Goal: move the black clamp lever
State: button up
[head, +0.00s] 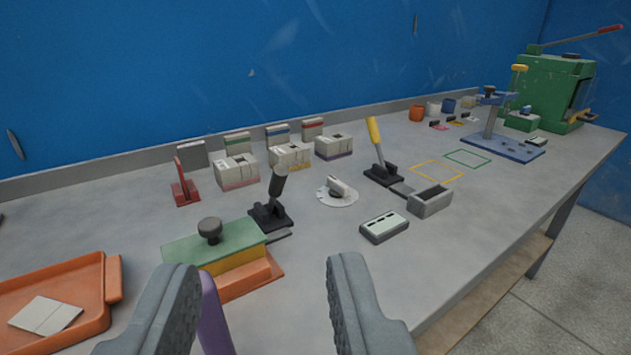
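The black clamp lever (278,181) stands nearly upright on its dark base (269,216) in the middle of the bench, just behind the green and orange mould. The mould (214,245) has a green top with a dark round knob (210,230). My gripper (262,285) is open, its two grey fingers wide apart at the bottom of the view. The lever stands beyond the fingers, apart from them. A purple piece (214,315) shows beside the left finger; its lower part is cut off by the frame.
A yellow-handled lever (375,140) stands to the right, with a white dial (338,192) between the levers. A grey display box (384,227) lies in front. An orange tray (70,295) with white pieces is at left. Several boxes line the back. A green press (558,90) is far right.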

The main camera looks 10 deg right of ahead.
aim_at(281, 172)
jog(key=k+j+z, duration=0.2)
jog(key=j+z, duration=0.2)
jog(key=k+j+z, duration=0.7)
jog(key=k+j, duration=1.25)
jog(key=i+l+u, duration=0.25)
jog(key=i+l, duration=0.4)
jog(key=i, duration=0.35)
jog(key=i+l+u, duration=0.25)
jog(key=i+l, duration=0.55)
jog(key=i, duration=0.15)
